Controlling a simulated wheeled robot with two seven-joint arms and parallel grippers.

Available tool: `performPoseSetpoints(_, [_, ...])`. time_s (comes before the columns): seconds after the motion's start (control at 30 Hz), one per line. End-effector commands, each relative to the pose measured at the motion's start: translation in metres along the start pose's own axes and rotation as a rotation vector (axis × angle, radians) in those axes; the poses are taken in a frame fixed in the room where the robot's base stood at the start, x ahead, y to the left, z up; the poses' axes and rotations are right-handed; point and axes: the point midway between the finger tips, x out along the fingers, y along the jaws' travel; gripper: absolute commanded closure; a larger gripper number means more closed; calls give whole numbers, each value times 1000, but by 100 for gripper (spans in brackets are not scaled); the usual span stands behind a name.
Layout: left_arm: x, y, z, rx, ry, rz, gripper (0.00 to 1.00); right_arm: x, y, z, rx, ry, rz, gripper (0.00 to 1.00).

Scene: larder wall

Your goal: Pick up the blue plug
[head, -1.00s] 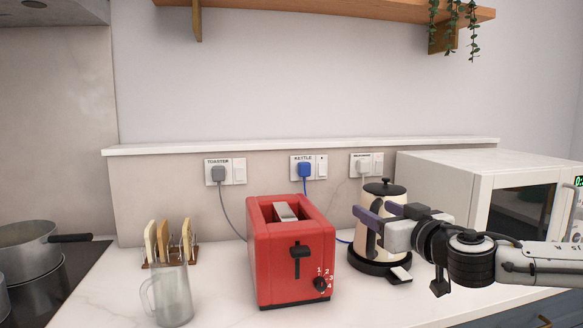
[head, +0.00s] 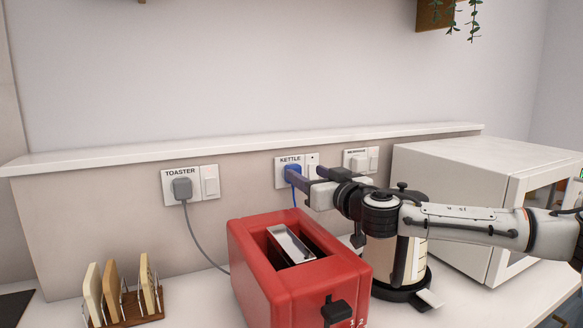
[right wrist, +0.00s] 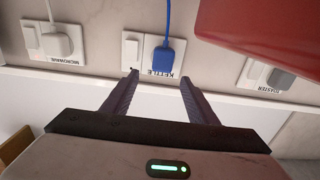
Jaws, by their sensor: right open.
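The blue plug (head: 292,169) sits in the wall socket marked KETTLE (head: 281,165), with its blue cord hanging down behind the red toaster. In the right wrist view, which is upside down, the blue plug (right wrist: 172,52) shows just beyond the fingertips, nearer the right-hand finger's line. My right gripper (head: 303,170) is open and empty in front of the KETTLE socket. One finger partly covers the plug in the head view. The wrist view shows no contact, with the plug outside the gap between the fingers (right wrist: 159,77). My left gripper is not in view.
The red toaster (head: 258,262) stands below the socket. The kettle (head: 412,262) is partly behind my right arm, beside the white microwave (head: 440,180). A grey plug (head: 182,188) sits in the TOASTER socket at left. A ledge (head: 110,155) runs above the sockets.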

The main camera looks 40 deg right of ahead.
Motion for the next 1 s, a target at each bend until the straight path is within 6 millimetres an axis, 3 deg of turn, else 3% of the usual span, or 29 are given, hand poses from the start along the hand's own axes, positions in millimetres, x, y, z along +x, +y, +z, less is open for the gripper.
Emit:
performPoseSetpoints(0.27, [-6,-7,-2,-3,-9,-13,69,14,-1,-1,2,-1,0,47])
performPoseSetpoints(0.63, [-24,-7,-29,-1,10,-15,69,56,-2,-1,3,0,1,47])
performPoseSetpoints(0.93, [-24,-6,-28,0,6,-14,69,61,-3,2,-2,-1,-1,47])
performPoseSetpoints(1.0, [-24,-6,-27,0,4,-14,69,61,-3,2,-2,-1,-1,55])
